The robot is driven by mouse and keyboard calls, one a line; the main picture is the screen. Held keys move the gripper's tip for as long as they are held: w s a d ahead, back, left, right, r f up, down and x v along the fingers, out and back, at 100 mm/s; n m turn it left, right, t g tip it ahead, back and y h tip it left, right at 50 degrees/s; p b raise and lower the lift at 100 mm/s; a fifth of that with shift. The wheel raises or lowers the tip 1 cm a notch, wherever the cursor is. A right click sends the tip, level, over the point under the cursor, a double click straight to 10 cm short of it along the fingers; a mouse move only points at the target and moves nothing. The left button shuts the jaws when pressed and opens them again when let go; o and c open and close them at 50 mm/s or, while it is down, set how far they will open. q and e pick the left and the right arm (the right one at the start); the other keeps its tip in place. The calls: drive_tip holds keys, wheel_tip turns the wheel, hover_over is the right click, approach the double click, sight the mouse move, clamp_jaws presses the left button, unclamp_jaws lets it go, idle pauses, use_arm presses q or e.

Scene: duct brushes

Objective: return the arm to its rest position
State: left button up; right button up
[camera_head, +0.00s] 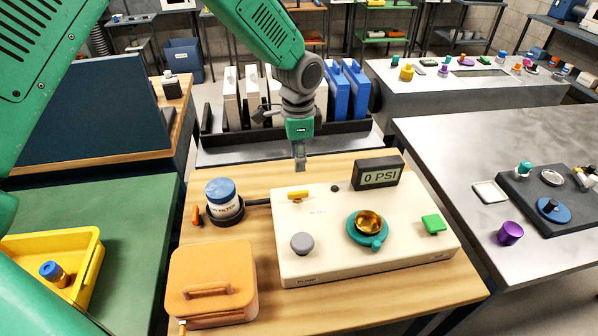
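My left arm comes in from the upper left, and its gripper (300,160) points down above the back edge of the cream pump unit (340,266). The gripper looks like one narrow grey shape, so I cannot tell whether its fingers are open or shut. Nothing hangs visibly below it, and it appears apart from the yellow lever (298,195) on the unit. My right gripper is not in view.
The wooden table also holds a blue-capped filter jar (223,194), an orange case (212,284) and a 0 PSI display (378,173). Behind is a rack of blue and white binders (347,92). A yellow tray (86,246) is at left, a metal table (450,150) at right.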

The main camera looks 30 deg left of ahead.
use_arm(q)
drive_tip(key=shift+r, duration=0.45)
